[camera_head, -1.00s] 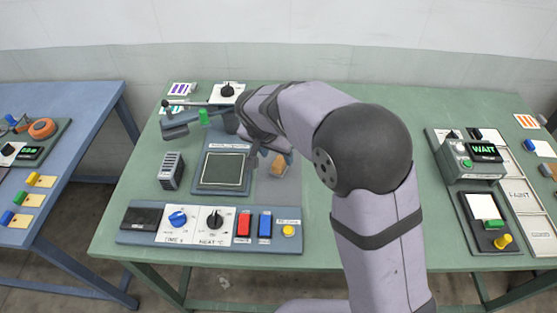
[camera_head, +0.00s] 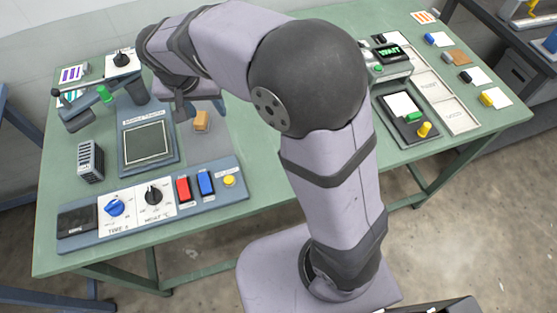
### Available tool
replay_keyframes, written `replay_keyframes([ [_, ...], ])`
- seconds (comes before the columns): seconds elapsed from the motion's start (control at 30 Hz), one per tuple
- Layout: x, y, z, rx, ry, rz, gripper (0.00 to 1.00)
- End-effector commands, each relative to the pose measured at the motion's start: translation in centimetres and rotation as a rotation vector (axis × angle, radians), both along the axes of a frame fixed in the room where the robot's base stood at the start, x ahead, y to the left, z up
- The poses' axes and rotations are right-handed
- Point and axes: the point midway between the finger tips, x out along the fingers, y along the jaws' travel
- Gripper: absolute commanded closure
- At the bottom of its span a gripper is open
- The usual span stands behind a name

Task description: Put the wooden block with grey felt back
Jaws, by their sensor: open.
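A small orange-brown wooden block (camera_head: 201,121) sits on a grey area of the green table, just right of the framed dark plate (camera_head: 147,142). Any grey felt on it cannot be made out at this size. My gripper (camera_head: 183,114) is open, pointing down just behind and left of the block in the picture. It appears apart from the block and holds nothing. The arm's wrist hides part of the press area behind it.
A control panel (camera_head: 150,201) with knobs and buttons lies along the front edge. A WAIT display (camera_head: 388,51) unit and trays stand at right.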

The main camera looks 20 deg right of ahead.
Motion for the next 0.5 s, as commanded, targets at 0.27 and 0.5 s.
replay_keyframes([
  [0.27, -9.3, -10.2, -4.5, 0.019, 0.203, 0.156, 0.51],
  [0.5, -17.2, -14.0, -7.5, 0.078, 0.293, 0.274, 0.51],
])
